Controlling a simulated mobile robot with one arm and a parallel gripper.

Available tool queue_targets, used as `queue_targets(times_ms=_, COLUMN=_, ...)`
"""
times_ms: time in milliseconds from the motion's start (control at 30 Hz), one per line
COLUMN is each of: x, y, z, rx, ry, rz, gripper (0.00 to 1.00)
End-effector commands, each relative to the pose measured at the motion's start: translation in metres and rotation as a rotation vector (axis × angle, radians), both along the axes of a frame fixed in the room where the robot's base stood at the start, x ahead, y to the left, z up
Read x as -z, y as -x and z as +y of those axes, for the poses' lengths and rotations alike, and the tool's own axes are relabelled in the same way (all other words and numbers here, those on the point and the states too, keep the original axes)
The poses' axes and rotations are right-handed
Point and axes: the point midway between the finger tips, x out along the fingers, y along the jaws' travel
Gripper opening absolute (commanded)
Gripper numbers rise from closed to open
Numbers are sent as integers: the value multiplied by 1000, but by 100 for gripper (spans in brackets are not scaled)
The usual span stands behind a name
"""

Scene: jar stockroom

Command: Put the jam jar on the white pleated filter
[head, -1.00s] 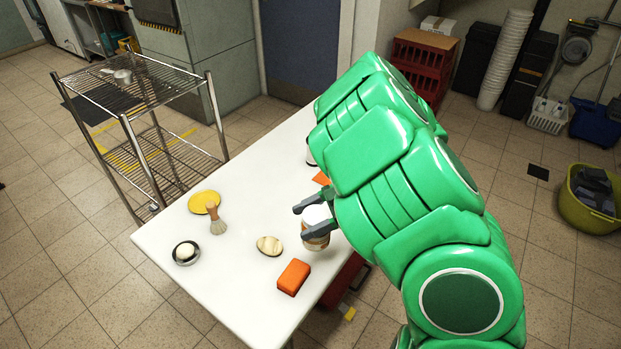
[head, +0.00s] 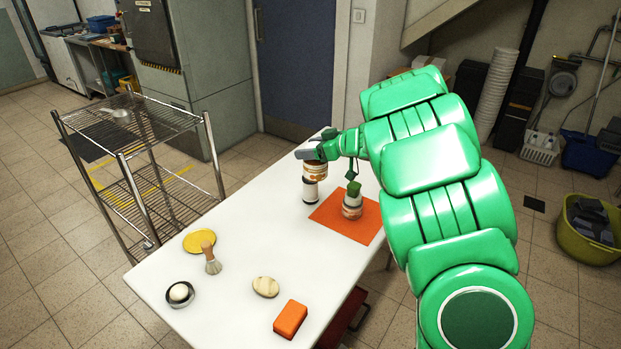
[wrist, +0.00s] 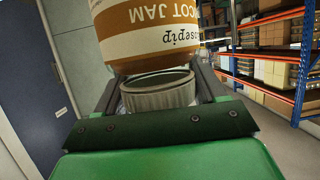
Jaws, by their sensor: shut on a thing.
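The jam jar (head: 315,170), with a tan-orange and white label, is in my gripper at the far end of the table. My gripper (head: 312,153) is shut at the jar's top end. In the wrist view the labelled jar body (wrist: 160,35) fills the top and a ribbed pale end sits between the fingers (wrist: 160,95). The white filter (head: 310,190), a short white cylinder with dark ends, stands upright on the table directly below the jar in the head view. The jar hides its top, so I cannot tell whether they touch.
An orange mat (head: 330,216) with a green-topped white container (head: 352,203) lies just right. Nearer are a yellow disc (head: 199,241), a brush (head: 210,258), a small bowl (head: 181,294), a striped oval (head: 265,287) and an orange block (head: 290,319). The table's middle (head: 245,225) is clear.

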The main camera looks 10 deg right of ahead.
Motion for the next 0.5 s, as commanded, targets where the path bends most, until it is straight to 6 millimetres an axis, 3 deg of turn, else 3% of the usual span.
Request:
queue_targets(times_ms=200, x=-12, y=-18, z=-11, rx=64, ry=-3, rz=-2, gripper=10)
queue_targets(times_ms=500, x=-2, y=-44, z=-12, rx=68, ry=0, rz=-1, gripper=10)
